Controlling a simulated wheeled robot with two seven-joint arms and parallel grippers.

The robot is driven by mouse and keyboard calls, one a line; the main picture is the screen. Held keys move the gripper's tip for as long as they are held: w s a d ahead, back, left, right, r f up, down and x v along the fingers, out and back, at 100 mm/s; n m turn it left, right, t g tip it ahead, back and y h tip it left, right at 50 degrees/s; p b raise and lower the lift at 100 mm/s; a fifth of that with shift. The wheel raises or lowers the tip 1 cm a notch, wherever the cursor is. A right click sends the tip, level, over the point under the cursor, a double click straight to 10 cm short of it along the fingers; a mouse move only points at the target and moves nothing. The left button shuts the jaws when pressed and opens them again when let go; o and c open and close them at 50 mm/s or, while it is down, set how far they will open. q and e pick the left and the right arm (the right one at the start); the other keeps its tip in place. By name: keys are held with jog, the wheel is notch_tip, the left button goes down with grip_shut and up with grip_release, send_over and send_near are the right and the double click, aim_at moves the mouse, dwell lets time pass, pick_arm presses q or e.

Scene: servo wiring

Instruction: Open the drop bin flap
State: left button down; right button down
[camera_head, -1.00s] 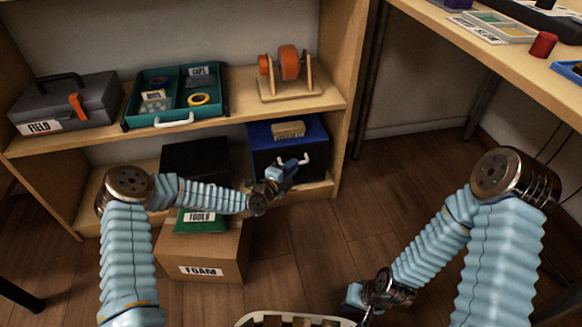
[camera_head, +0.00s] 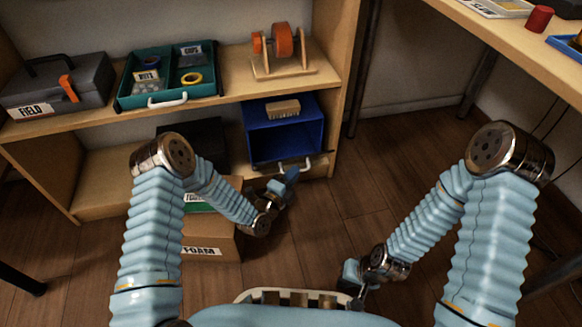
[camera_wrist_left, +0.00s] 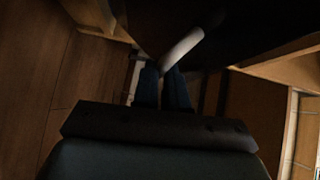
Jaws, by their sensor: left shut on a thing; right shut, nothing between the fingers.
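The flap's white handle (camera_head: 310,164) is low at the front. My left gripper (camera_head: 291,174) is shut on the handle; the wrist view shows the pale handle bar (camera_wrist_left: 184,48) at the fingertips (camera_wrist_left: 165,72). My right gripper (camera_head: 356,292) is shut and empty, low over the floor at the front. The flap's face is mostly hidden from the head view.
A cardboard FOAM box (camera_head: 215,246) with a green item (camera_head: 197,204) on it stands on the floor beside my left arm. A dark box (camera_head: 195,138) is left of the bin. The upper shelf holds a toolbox (camera_head: 60,85), teal tray (camera_head: 125,97) and spool stand (camera_head: 283,68).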

pick_arm(q)
jog(key=shift+a+f, duration=0.2)
jog(key=shift+f, duration=0.4)
jog(key=c, duration=1.2)
grip_release()
jog(key=shift+o, duration=0.2)
jog(key=shift+d+r, duration=0.1)
jog(key=s+d+r+p, duration=0.1)
jog(key=s+r+p, duration=0.3)
jog(key=s+r, duration=0.8)
jog(key=shift+s+r, duration=0.4)
jog(key=shift+s, duration=0.6)
